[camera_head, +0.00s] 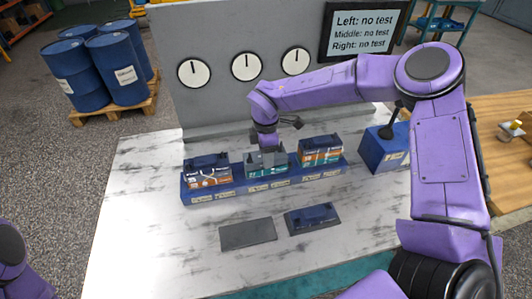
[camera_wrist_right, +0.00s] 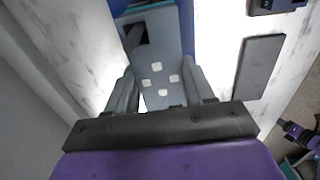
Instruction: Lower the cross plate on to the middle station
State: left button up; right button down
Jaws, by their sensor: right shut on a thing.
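My right gripper (camera_head: 266,158) points down over the middle station (camera_head: 268,172) of the long blue base (camera_head: 312,182). It is shut on the cross plate, which my fingers and hand mostly hide in the head view. In the right wrist view the gripper (camera_wrist_right: 164,95) has a finger on each side of a grey-blue face with several pale square marks. I cannot tell how much of this face is plate and how much is station, or whether they touch. Only a purple part of my left arm shows at the lower left.
The left station (camera_head: 208,177) and right station (camera_head: 320,154) carry dark blue tops. In front lie a bare grey pad (camera_head: 248,234) and a pad with a dark blue plate (camera_head: 312,217). A blue box (camera_head: 384,152) stands right. The sign (camera_head: 363,31) reads "no test" for all three.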

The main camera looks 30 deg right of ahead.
jog(key=shift+f+b, duration=0.3)
jog(key=shift+c, duration=1.6)
grip_release()
